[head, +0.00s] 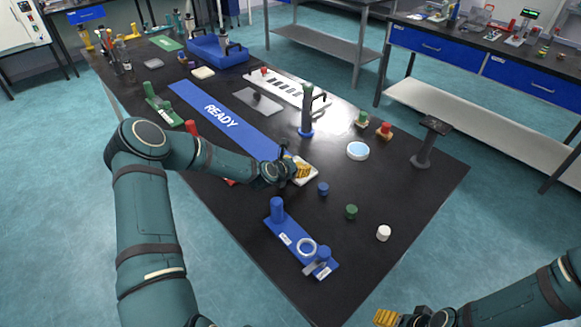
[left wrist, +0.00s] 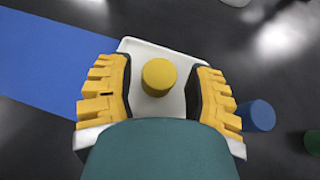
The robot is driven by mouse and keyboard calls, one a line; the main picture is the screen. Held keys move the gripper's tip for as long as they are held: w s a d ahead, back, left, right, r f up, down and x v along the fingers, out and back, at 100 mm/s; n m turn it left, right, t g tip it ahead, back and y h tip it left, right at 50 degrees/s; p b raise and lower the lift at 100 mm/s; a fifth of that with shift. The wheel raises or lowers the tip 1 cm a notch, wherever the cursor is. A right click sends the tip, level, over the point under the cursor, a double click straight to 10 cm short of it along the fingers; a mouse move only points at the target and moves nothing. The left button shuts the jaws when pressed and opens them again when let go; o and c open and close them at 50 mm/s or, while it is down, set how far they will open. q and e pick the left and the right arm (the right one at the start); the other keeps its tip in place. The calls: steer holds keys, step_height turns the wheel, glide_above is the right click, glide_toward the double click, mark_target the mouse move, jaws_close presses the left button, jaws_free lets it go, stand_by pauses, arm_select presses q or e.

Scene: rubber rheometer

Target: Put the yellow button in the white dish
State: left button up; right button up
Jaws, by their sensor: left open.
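The yellow button (left wrist: 158,76) is a short yellow cylinder. In the left wrist view it stands upright within the outline of a flat white square dish (left wrist: 135,46), between my open fingers with gaps on both sides. My left gripper (left wrist: 158,95) is open around the button and does not touch it. In the head view the white dish (head: 312,177) is partly hidden by my left gripper (head: 296,171), and the button cannot be made out there. My right gripper (head: 398,319) is at the bottom edge, partly cut off, its opening unclear.
Blue (head: 323,188), green (head: 351,211) and white (head: 383,233) buttons stand right of the dish. A round white dish with a light blue inside (head: 357,151) lies behind them. A blue fixture (head: 290,240) lies in front; a blue READY strip (head: 222,115) lies behind.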

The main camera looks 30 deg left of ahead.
arm_select(q)
steer(key=p+v, duration=0.1)
steer(key=v, duration=1.1)
steer(key=shift+r, duration=0.1)
